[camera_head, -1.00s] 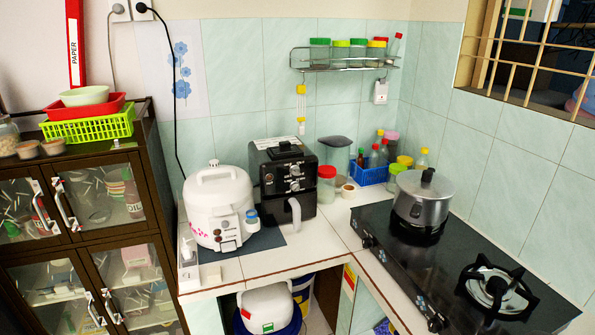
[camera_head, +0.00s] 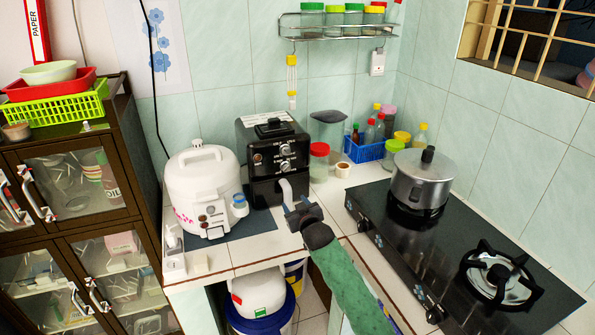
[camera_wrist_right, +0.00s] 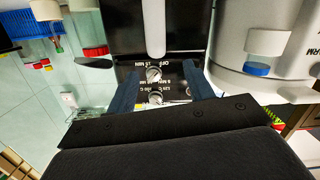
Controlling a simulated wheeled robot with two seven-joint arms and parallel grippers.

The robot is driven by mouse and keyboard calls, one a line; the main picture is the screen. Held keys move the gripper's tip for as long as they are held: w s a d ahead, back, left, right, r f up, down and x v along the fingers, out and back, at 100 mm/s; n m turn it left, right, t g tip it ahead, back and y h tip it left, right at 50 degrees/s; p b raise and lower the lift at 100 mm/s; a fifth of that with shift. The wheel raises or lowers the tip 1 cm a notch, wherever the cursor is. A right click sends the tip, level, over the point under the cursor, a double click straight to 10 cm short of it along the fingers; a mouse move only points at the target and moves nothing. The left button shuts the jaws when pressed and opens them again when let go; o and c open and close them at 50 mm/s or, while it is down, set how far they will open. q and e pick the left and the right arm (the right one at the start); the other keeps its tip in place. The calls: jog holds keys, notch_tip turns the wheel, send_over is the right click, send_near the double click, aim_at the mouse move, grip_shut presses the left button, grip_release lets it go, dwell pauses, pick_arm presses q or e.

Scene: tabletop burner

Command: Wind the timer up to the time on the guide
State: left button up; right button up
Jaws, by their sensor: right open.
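The black air fryer (camera_head: 258,160) stands on the counter. Two silver knobs are on its front: an upper knob (camera_head: 287,150) and a lower knob (camera_head: 285,166). In the inverted right wrist view, the timer knob (camera_wrist_right: 154,75) has print reading "OFF" and "15 MIN" beside it; the other knob (camera_wrist_right: 155,97) has temperature print. The pointer settings are too small to read. A white printed label (camera_head: 270,118) lies on the fryer's top; its text is unreadable. My right gripper (camera_head: 297,207) is open and empty, in front of the fryer near its handle (camera_head: 286,192). My left gripper is not in view.
A white rice cooker (camera_head: 203,185) stands close left of the fryer. A red-lidded jar (camera_head: 319,160) and a tape roll (camera_head: 342,169) are to its right. A gas stove (camera_head: 440,245) with a pot (camera_head: 421,180) is further right. The counter front is mostly clear.

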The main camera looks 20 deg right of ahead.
jog(key=t, duration=0.1)
send_near(287, 169)
jog(key=f, duration=0.1)
jog(key=shift+t, duration=0.3)
jog(key=w, duration=0.2)
jog(key=w+p, duration=0.1)
jog(key=w, duration=0.1)
jog(key=w+p, duration=0.1)
jog(key=w, duration=0.2)
jog(key=shift+r, duration=0.35)
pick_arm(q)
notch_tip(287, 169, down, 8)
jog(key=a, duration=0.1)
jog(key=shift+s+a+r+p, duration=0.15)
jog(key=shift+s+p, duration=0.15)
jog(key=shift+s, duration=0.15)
pick_arm(e)
jog(key=shift+w+f, duration=0.1)
jog(key=shift+w, duration=0.5)
jog(key=shift+c, duration=0.2)
jog(key=c, duration=0.9)
